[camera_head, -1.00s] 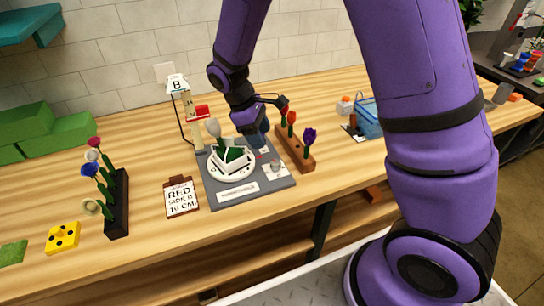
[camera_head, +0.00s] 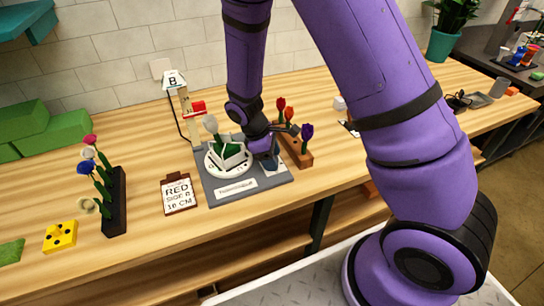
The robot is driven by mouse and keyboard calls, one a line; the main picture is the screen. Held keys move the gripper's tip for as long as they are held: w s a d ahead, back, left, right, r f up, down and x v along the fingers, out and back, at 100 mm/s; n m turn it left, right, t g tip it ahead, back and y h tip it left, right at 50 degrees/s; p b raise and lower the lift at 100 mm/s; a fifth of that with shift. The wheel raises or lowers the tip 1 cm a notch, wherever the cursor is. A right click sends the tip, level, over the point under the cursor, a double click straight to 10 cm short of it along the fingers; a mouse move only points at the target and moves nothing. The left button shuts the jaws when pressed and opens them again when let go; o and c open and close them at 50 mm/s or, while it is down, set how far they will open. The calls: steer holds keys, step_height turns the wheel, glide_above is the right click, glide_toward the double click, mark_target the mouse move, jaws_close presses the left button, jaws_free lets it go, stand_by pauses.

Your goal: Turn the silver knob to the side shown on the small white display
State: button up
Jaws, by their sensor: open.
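A grey station base (camera_head: 213,192) on the bench carries a round white turntable (camera_head: 217,172) with a white-and-green holder (camera_head: 232,155) on it. A small white display (camera_head: 173,81) showing a black letter B tops a post behind the base. My gripper (camera_head: 272,163) is open and points down over the right part of the base, beside the turntable. The silver knob cannot be made out now; my gripper covers that part of the base. I cannot tell whether the fingers touch it.
A brown block with red and purple tulips (camera_head: 296,152) stands close right of my gripper. A pale flower (camera_head: 210,124) rises at the turntable. A card (camera_head: 178,194), a black flower rack (camera_head: 117,205) and a yellow block (camera_head: 60,236) are to the left. The front bench strip is clear.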

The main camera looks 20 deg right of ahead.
steer(key=c, duration=0.9)
steer(key=shift+m+g+y, duration=0.4)
steer(key=shift+m+g, duration=0.1)
steer(key=shift+m, duration=1.1)
steer(key=o, duration=0.9)
steer(key=shift+w, duration=0.1)
steer(key=v, duration=1)
steer(key=shift+r, duration=0.35)
